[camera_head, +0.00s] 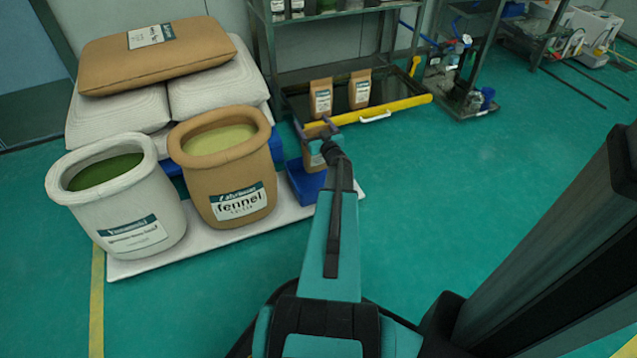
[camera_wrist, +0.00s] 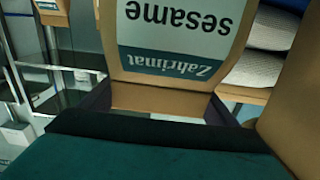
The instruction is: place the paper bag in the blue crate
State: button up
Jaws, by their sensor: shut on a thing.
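A brown paper bag (camera_head: 316,158) hangs below my gripper (camera_head: 318,128) in the head view, partly hidden by my arm. In the wrist view, the bag (camera_wrist: 165,90) fills the upper middle, with an upside-down "Zahrimat sesame" label. My gripper (camera_wrist: 158,112) is shut on the bag, with dark fingers on both sides. The blue crate (camera_head: 303,187) stands on the white pallet to the right of the fennel sack, below the bag in the picture. My arm covers part of the crate. I cannot tell the height of the bag above it.
A large fennel sack (camera_head: 235,180) and a white sack (camera_head: 125,215) stand on the pallet (camera_head: 250,238). Filled sacks (camera_head: 215,88) are stacked behind them. Two more paper bags (camera_head: 321,98) stand on the dark shelf, behind a yellow bar (camera_head: 400,105). The green floor at right is clear.

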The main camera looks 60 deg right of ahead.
jog(key=shift+s+d+r, duration=0.1)
jog(key=shift+s, duration=0.05)
jog(key=shift+s+d+f, duration=0.1)
jog(key=shift+f, duration=0.35)
jog(key=shift+f+b, duration=1.2)
jog(key=shift+f, duration=0.85)
jog(key=shift+f+b, duration=1.3)
jog(key=shift+f, duration=1.25)
jog(key=o, duration=1.9)
jog(key=shift+f, duration=0.15)
jog(key=shift+o, duration=0.2)
